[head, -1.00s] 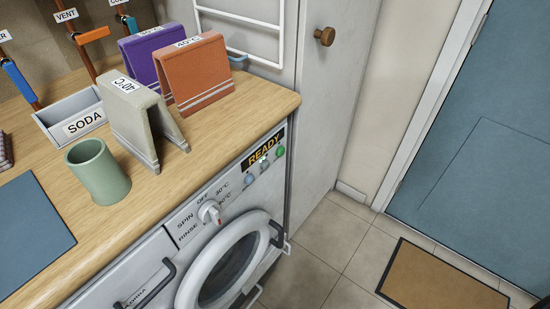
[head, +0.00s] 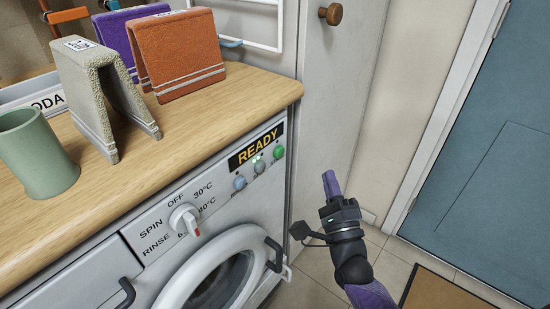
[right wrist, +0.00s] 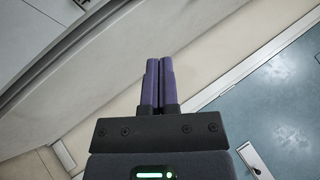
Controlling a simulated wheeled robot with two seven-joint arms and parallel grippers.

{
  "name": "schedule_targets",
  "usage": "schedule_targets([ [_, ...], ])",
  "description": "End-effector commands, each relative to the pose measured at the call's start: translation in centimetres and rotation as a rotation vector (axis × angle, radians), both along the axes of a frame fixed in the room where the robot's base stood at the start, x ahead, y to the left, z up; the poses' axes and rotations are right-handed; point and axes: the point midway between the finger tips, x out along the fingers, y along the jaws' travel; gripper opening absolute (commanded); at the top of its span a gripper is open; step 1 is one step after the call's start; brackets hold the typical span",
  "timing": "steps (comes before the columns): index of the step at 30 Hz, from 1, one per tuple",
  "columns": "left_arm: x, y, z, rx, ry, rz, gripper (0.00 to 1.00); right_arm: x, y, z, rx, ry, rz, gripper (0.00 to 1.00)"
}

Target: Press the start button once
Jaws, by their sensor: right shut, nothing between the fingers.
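The washing machine's front panel (head: 140,228) carries a row of three small round buttons under a dark display (head: 257,147) reading "READY".
A dial (head: 185,219) and the round door (head: 222,272) with its dark handle (head: 273,254) are on the machine front. Folded towels (head: 176,55) and a green cup (head: 38,153) stand on the wooden worktop (head: 150,180). A cabinet with a wooden knob (head: 331,14) stands beside.

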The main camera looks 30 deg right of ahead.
Motion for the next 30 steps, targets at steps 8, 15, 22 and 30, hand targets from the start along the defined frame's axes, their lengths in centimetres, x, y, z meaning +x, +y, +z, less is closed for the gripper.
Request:
schedule_targets([
  [8, -0.3, 0.2, 0.1, 0.002, 0.005, -0.001, 0.59, 0.1, 0.1, 0.0, -0.001, 0.002, 0.000, 0.00],
  [15, -1.2, 0.1, -0.7, 0.002, 0.021, -0.001, 0.59, 2.6, 1.1, -0.2, -0.001, 0.003, -0.001, 0.00],
  [22, -1.7, 0.1, -1.8, 0.001, 0.034, 0.000, 0.59, 5.7, 2.4, -0.3, -0.001, 0.005, -0.001, 0.00],
  [30, -1.6, 0.0, -2.5, -0.001, 0.034, 0.000, 0.59, 7.9, 3.3, -0.1, -0.003, 0.006, 0.000, 0.00],
])
